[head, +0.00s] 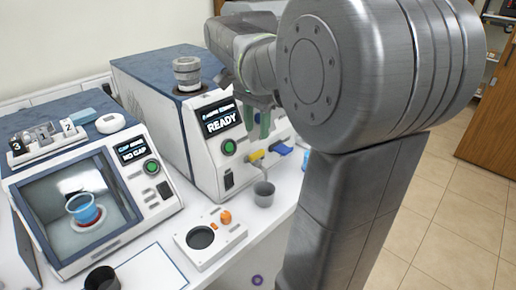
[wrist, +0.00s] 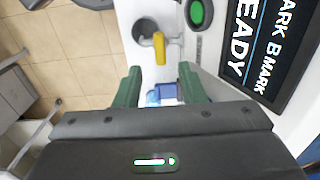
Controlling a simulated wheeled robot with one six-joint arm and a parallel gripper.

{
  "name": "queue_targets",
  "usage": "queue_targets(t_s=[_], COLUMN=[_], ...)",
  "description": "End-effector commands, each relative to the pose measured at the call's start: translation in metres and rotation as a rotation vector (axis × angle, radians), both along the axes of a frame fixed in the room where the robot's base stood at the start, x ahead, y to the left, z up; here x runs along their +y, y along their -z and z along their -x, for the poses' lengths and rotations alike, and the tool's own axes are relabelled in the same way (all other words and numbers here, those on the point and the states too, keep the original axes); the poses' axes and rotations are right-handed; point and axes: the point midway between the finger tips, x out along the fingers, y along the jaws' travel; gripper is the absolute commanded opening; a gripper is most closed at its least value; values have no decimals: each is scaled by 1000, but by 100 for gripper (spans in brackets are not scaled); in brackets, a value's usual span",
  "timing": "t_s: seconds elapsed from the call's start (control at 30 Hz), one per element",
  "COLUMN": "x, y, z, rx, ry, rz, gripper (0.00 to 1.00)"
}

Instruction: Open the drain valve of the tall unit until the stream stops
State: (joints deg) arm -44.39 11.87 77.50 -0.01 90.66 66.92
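The tall unit (head: 170,115) is a white and blue box with a screen reading READY. Its front bears a yellow valve handle (head: 256,156) and a blue valve handle (head: 280,149); no label shows which is the drain. The yellow handle also shows in the wrist view (wrist: 159,48), beyond my fingertips. My gripper (head: 259,127) has green fingers and is above the two handles. In the wrist view the fingers (wrist: 160,88) are apart, with part of a blue thing (wrist: 166,92) visible between them. I see no contact and cannot make out any stream.
A grey cup (head: 264,194) stands below the yellow handle. A white plate with a round well (head: 213,238) lies in front. A shorter unit (head: 85,200) with a window stands left, and a dark cup (head: 102,280) at the front. The tiled floor is right of my arm.

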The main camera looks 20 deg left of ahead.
Motion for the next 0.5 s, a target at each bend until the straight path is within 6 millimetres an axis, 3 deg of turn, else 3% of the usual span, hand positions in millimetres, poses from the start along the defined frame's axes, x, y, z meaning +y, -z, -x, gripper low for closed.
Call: queue_targets(t_s=[0.2,0.5], x=[-1,-1], y=[44,67], z=[1,0], rx=[3,0], ry=[0,-1], rz=[3,0], gripper=[36,36])
